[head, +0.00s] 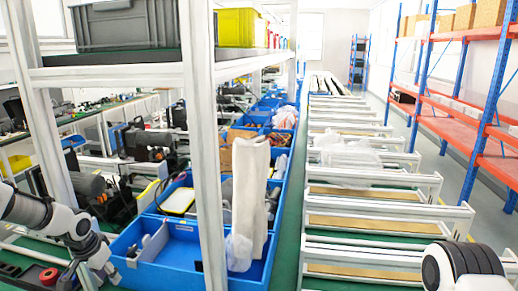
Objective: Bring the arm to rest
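My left arm comes in at the lower left, with white links and dark grey joints. My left gripper (90,272) points down at the lower left, just left of the nearest blue bin. Its fingers look spread apart, with nothing seen between them; the lowest part is close to the frame's bottom edge. Of my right arm only a white link with a black ribbed joint shows at the lower right corner. My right gripper is out of the frame.
A blue bin (180,280) holds grey parts and a white wrapped piece (248,190). A white rack post (204,150) stands in front of it. A grey crate (125,24) sits on the upper shelf. White rails (385,205) run along the right, beside orange-and-blue shelving (480,100).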

